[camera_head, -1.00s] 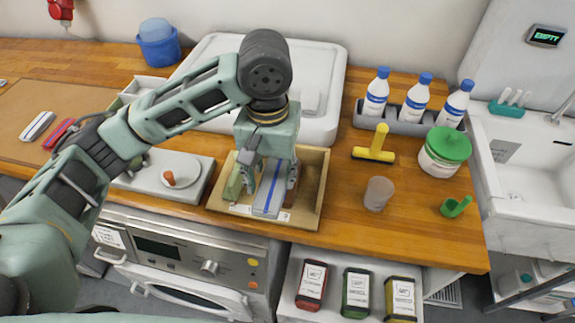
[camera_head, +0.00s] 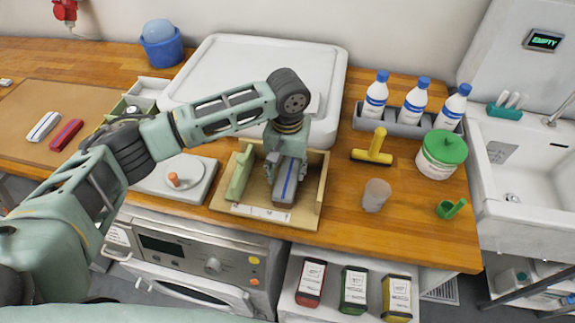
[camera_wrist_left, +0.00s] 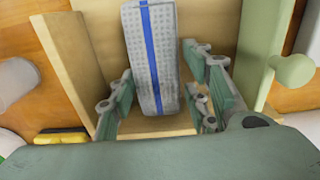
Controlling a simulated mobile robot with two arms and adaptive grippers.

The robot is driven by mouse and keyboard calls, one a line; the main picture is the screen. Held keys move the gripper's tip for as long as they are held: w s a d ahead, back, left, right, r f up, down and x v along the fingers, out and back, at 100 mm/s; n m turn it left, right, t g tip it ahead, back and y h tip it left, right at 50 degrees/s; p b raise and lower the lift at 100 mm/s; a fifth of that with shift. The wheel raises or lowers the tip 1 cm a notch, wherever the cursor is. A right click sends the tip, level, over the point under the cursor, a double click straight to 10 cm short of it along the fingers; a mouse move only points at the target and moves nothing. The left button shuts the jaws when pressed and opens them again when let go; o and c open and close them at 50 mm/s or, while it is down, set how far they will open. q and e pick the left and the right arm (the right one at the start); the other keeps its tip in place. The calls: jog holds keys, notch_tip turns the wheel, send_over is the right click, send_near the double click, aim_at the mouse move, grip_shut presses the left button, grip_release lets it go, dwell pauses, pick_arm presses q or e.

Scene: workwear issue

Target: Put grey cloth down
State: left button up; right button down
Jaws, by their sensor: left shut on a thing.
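The grey cloth (camera_head: 286,184) is a folded, long grey pad with a blue stripe along it. It is inside the shallow wooden tray (camera_head: 318,190), right of the tray's middle. My left gripper (camera_head: 286,166) reaches down over the tray and is shut on the cloth. In the left wrist view the cloth (camera_wrist_left: 150,55) runs lengthwise between the fingers (camera_wrist_left: 160,98). Whether its underside fully touches the tray floor is hidden. My right gripper is not in view.
A green block with a knob (camera_head: 240,174) stands at the tray's left side. A plate on a board (camera_head: 180,172) is left of the tray. A grey cup (camera_head: 375,195) and yellow tool (camera_head: 372,148) are to the right, with bare counter between.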

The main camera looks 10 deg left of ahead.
aim_at(288, 171)
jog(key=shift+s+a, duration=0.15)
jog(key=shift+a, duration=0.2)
pick_arm(q)
jog(key=o, duration=1.1)
jog(key=shift+o, duration=0.2)
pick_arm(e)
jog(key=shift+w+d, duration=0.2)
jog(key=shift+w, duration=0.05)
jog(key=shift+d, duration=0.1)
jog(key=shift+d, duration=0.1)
pick_arm(q)
jog(key=shift+r, duration=0.3)
notch_tip(288, 171, up, 12)
jog(key=b, duration=0.3)
jog(key=shift+f, duration=0.25)
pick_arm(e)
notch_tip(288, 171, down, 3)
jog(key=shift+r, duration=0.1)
